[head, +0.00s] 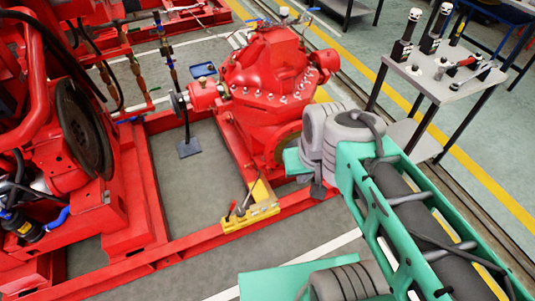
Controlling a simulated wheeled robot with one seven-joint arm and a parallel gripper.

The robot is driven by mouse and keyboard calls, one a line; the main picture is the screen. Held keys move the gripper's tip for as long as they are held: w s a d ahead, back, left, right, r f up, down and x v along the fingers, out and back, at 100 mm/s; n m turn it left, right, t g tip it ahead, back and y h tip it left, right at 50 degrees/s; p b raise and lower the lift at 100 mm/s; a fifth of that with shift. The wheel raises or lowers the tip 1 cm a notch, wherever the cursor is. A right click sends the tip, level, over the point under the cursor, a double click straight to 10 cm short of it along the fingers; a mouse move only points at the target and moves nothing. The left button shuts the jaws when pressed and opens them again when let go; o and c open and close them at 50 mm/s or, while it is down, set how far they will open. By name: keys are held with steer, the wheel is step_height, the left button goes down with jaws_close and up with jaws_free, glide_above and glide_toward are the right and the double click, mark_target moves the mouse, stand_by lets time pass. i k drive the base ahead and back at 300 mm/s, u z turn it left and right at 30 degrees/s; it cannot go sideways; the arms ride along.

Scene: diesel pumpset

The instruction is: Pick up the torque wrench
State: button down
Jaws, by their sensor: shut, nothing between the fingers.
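I cannot pick out the torque wrench with certainty. A small grey-topped stand (415,84) at the upper right holds several tools. Two dark upright cylinders with bright metal ends stand on it, and a small red and dark piece (462,64) lies near its right side. None of these is clear enough to name as the torque wrench. My gripper is not seen in the head view. What looks like my green and grey arm fills the lower right, and it hides part of the floor and pump frame.
A red pump (270,75) sits on a red base frame (195,241), with red engine parts (75,150) at the left. A yellow bracket (250,212) with small levers is on the frame's near rail. Grey floor shows between pump and stand, crossed by a yellow line (470,168).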

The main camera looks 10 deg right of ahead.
mark_target(473, 59)
steer(key=z, duration=2.25)
steer(key=i, duration=3.95)
steer(key=u, duration=4.8)
